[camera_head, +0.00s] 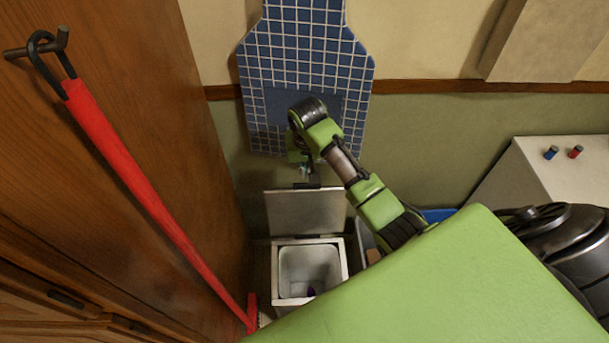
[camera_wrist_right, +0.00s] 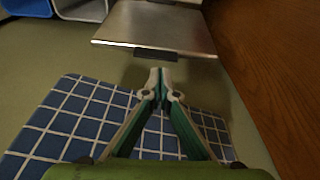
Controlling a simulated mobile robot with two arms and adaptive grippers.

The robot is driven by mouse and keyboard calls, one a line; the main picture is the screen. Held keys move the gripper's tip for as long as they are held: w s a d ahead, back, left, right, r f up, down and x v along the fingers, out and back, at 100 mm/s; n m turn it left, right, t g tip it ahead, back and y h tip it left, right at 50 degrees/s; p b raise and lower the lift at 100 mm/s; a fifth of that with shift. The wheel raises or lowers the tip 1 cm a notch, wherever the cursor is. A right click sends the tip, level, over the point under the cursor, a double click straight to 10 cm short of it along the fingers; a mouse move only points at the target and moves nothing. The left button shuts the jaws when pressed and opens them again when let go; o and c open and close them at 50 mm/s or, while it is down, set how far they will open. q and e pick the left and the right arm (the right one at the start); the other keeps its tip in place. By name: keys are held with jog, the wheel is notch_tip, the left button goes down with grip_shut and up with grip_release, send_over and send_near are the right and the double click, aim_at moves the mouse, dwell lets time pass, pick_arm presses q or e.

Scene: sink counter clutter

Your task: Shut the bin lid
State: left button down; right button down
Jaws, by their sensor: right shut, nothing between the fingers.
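The bin (camera_head: 342,262) is a pale, square-mouthed box on the floor, with a pale inner bucket. Its lid (camera_head: 300,212) stands raised at the back of the bin, and it also shows in the right wrist view (camera_wrist_right: 150,25). A dark tab (camera_wrist_right: 155,54) sits on the lid's free edge. My right gripper (camera_head: 304,174) is above the lid's top edge, partly hidden by its arm. In the wrist view the right gripper's fingertips (camera_wrist_right: 160,74) are together and empty, close to the tab; contact cannot be told. My left gripper is not in view.
A blue checked apron (camera_head: 305,60) hangs on the wall behind my right gripper. Blue and pale containers (camera_head: 437,215) stand right of the bin. A small purple thing (camera_head: 311,291) lies inside the bin.

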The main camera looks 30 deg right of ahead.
jog(key=w+d+f, duration=0.2)
jog(key=w+f, duration=0.1)
jog(key=f, duration=0.5)
jog(key=shift+w+f+m, duration=0.2)
jog(key=shift+w+m, duration=0.2)
jog(key=shift+s+a, duration=0.1)
